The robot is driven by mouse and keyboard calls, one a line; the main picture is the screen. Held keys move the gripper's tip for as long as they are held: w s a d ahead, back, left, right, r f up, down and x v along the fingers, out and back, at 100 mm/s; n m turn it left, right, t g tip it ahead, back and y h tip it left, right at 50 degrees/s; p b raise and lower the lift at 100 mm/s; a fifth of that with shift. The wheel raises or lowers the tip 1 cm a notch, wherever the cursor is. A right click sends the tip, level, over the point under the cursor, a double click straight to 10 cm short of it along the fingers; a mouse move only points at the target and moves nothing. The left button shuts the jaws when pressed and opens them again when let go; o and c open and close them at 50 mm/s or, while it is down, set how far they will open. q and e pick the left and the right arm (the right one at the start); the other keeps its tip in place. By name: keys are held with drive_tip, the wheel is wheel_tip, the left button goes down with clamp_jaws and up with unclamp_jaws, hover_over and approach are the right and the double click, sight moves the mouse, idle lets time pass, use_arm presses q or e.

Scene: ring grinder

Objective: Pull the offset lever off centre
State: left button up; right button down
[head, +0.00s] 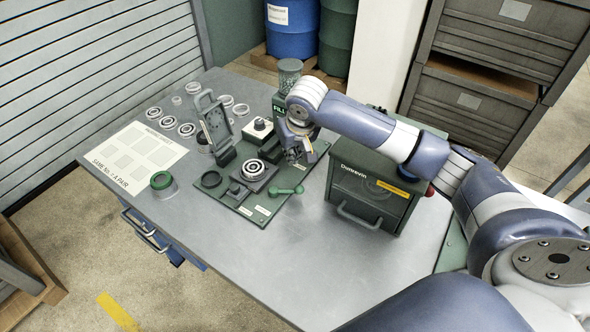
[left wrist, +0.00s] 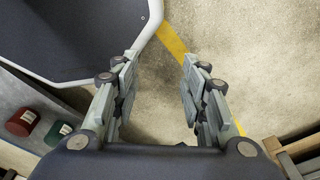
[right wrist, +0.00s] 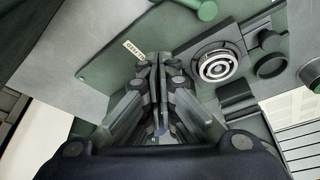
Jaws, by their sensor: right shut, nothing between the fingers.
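A green lever (head: 286,191) with rounded ends sits at the front right of the green base plate (head: 240,208); I take it for the offset lever. It also shows at the top edge of the right wrist view (right wrist: 200,8). My right gripper (head: 294,157) is shut and empty over the plate's right part, behind the lever and apart from it. In the right wrist view, its fingertips (right wrist: 160,62) are together near a small pale label (right wrist: 133,48). My left gripper (left wrist: 158,75) is open and empty above the floor, outside the head view.
A ringed disc (head: 257,169) sits on the plate left of the lever. A green box with a handle (head: 368,190) stands close on the right. Several rings (head: 186,129) and a printed sheet (head: 137,157) lie at the left. The table front is clear.

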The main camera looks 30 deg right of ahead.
sight(286, 190)
drive_tip(key=p+x, duration=0.1)
drive_tip(key=x, duration=0.4)
drive_tip(key=s+p, duration=0.1)
drive_tip(key=s, duration=0.2)
drive_tip(key=shift+s+a+f+p, duration=0.1)
drive_tip(key=shift+s+f+p, duration=0.1)
drive_tip(key=shift+p, duration=0.2)
drive_tip(key=shift+s, duration=0.4)
use_arm(q)
drive_tip(key=r, duration=0.1)
drive_tip(key=s+r, duration=0.2)
drive_tip(key=shift+s+a, duration=0.2)
drive_tip(key=shift+a, duration=0.05)
use_arm(e)
drive_tip(key=shift+f, duration=0.1)
